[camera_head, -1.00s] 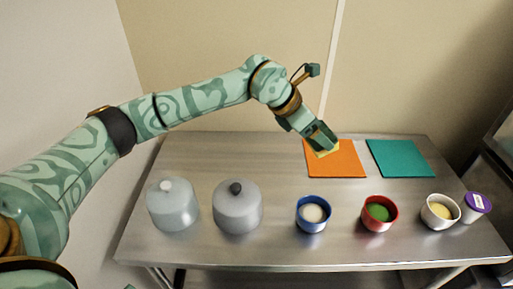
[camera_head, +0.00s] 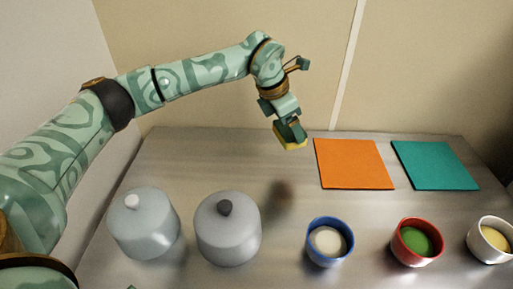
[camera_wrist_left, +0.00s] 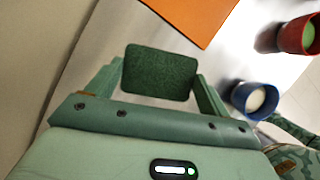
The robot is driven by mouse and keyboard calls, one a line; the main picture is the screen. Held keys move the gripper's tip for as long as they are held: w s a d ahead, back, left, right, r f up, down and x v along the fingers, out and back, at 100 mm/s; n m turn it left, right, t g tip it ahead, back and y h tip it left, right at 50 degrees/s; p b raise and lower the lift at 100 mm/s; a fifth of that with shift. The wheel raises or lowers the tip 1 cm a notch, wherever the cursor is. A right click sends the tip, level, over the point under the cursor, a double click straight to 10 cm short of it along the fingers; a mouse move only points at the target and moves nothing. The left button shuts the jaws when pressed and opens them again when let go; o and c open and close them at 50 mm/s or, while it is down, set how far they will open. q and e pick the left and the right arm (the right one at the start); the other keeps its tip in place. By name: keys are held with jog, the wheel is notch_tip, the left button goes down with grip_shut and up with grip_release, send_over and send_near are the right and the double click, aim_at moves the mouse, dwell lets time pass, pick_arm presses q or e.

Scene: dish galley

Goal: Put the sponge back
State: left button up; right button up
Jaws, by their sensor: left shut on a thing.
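My left gripper (camera_head: 290,133) is shut on the sponge (camera_head: 293,146), which shows a yellow side below the fingers in the head view. In the left wrist view the sponge (camera_wrist_left: 158,72) shows its dark green face, held between the two fingers of the gripper (camera_wrist_left: 158,88). The sponge is above the steel table, just left of the orange mat (camera_head: 353,164). Its exact height above the table is hard to tell. My right gripper is not in view.
A teal mat (camera_head: 435,165) lies right of the orange one. A pale lidded pot (camera_head: 144,226) and a grey lidded pot (camera_head: 228,234) stand front left. Blue (camera_head: 329,252), red (camera_head: 404,249) and white (camera_head: 481,249) bowls stand front right. The table's back left is bare.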

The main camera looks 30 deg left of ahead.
pick_arm(q)
jog(key=a+f, duration=0.2)
jog(key=a+f+b, duration=0.1)
jog(key=a+f, duration=0.1)
jog(key=a, duration=0.1)
jog(key=a+f+b, duration=0.1)
jog(key=a+f, duration=0.1)
jog(key=a, duration=0.1)
jog(key=shift+w+f, duration=0.1)
jog(key=shift+f, duration=0.1)
jog(key=f, duration=0.1)
jog(key=a+f+b, duration=0.1)
jog(key=f, duration=0.3)
jog(key=shift+a+b, duration=0.3)
jog(key=shift+b, duration=0.05)
jog(key=shift+r, duration=0.15)
jog(key=o, duration=0.8)
jog(key=shift+o, duration=0.2)
jog(key=p+v, duration=0.3)
jog(key=v, duration=0.9)
jog(key=shift+d, duration=0.1)
